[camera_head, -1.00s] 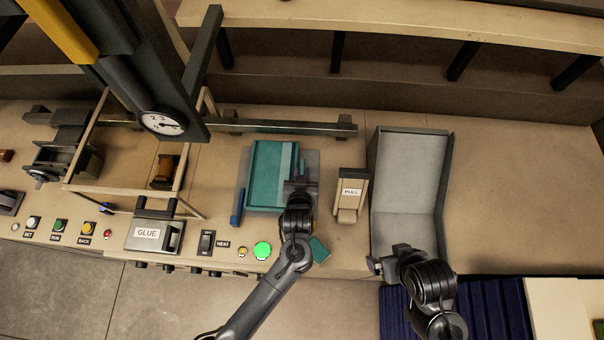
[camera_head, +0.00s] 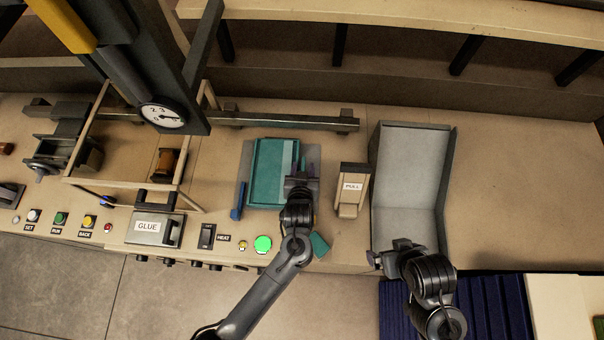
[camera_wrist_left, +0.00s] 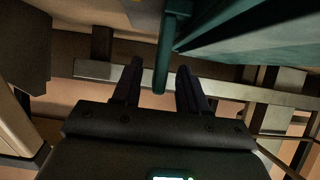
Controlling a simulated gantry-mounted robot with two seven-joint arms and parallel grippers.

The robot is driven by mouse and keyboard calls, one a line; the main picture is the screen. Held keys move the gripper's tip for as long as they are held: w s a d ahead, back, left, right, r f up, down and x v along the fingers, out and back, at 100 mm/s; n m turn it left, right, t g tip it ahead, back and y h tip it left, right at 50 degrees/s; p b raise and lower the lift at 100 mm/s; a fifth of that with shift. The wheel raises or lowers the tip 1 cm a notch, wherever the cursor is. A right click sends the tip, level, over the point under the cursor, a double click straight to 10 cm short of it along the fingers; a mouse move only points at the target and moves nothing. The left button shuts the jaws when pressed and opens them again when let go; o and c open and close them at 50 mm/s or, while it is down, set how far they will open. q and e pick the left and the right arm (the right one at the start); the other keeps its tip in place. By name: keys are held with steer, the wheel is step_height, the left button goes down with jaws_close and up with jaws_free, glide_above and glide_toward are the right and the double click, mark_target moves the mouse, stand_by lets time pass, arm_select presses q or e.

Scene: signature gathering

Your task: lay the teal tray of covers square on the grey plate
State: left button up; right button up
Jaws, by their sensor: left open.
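The teal tray (camera_head: 262,190) lies over the grey plate (camera_head: 312,160), whose surface shows along the tray's right side and in a thin strip on its left. The tray looks roughly in line with the plate; a lighter teal strip runs along its right part. My left gripper (camera_head: 302,170) is open at the tray's right edge. In the left wrist view, its fingers (camera_wrist_left: 160,85) stand apart on either side of a teal bar (camera_wrist_left: 175,45), which looks like part of the tray. Contact cannot be told. My right gripper (camera_head: 376,262) is by the grey bin's front; its jaw opening is unclear.
A blue block (camera_head: 237,207) stands left of the tray. A small teal piece (camera_head: 320,245) lies near the front edge. The PULL block (camera_head: 352,188) and grey open bin (camera_head: 410,170) stand to the right. The GLUE box (camera_head: 150,228) and a gauge post (camera_head: 163,115) are left.

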arm_select(q)
steer(key=shift+r, duration=0.3)
steer(key=d+v, duration=0.1)
steer(key=v, duration=1.1)
steer(key=s+a+g, duration=0.4)
steer(key=s+a, duration=0.3)
steer(key=a, duration=0.4)
steer(key=s+a+r+m+g, duration=0.1)
steer(key=s+a+g, duration=0.3)
steer(key=s+a, duration=0.3)
steer(key=a, duration=0.4)
steer(key=shift+s+a+g, duration=0.2)
steer(key=shift+g, duration=0.2)
steer(key=shift+r, duration=0.1)
